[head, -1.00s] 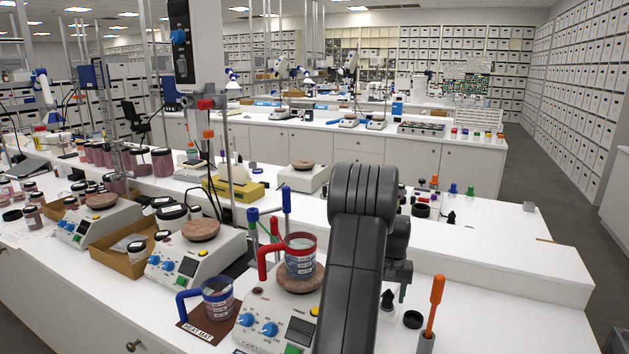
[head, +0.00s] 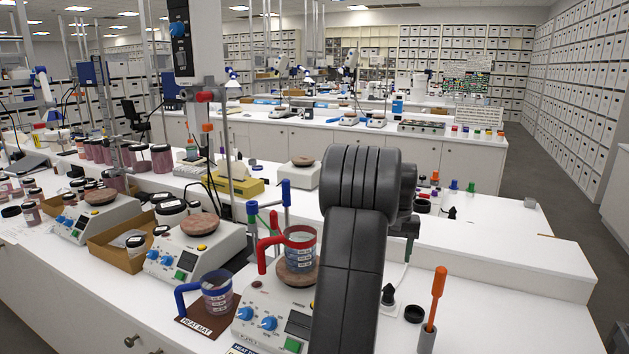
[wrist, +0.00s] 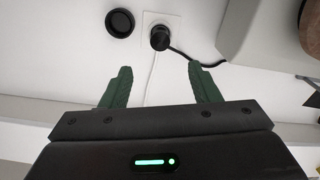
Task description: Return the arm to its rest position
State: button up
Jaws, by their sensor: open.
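My gripper (wrist: 160,86) shows in the wrist view with its two green fingers spread apart and nothing between them. It hangs above the white bench top, near a black plug (wrist: 160,37) in a white socket plate and a round black cap (wrist: 119,22). In the head view my dark arm rises over the front bench and hides part of it. The gripper is mostly hidden there behind the arm, with only a bit of green finger showing.
A red-handled mug (head: 300,250) stands on a hotplate just left of my arm. A blue-handled mug (head: 217,297) stands on a brown heat mat (head: 190,317). An orange-handled tool (head: 438,296) stands upright in a grey holder at right. The bench's right part is mostly clear.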

notch_tip(320, 180, down, 13)
jog(key=shift+r+p, duration=0.15)
jog(key=shift+p, duration=1)
notch_tip(320, 180, up, 9)
jog(key=p, duration=0.5)
jog(key=shift+r, duration=0.15)
jog(key=s+d+b, duration=0.1)
jog(key=d+b, duration=0.1)
jog(key=s+d+b, duration=0.1)
jog(key=d+b, duration=0.1)
jog(key=shift+s, duration=0.15)
jog(key=shift+a, duration=0.1)
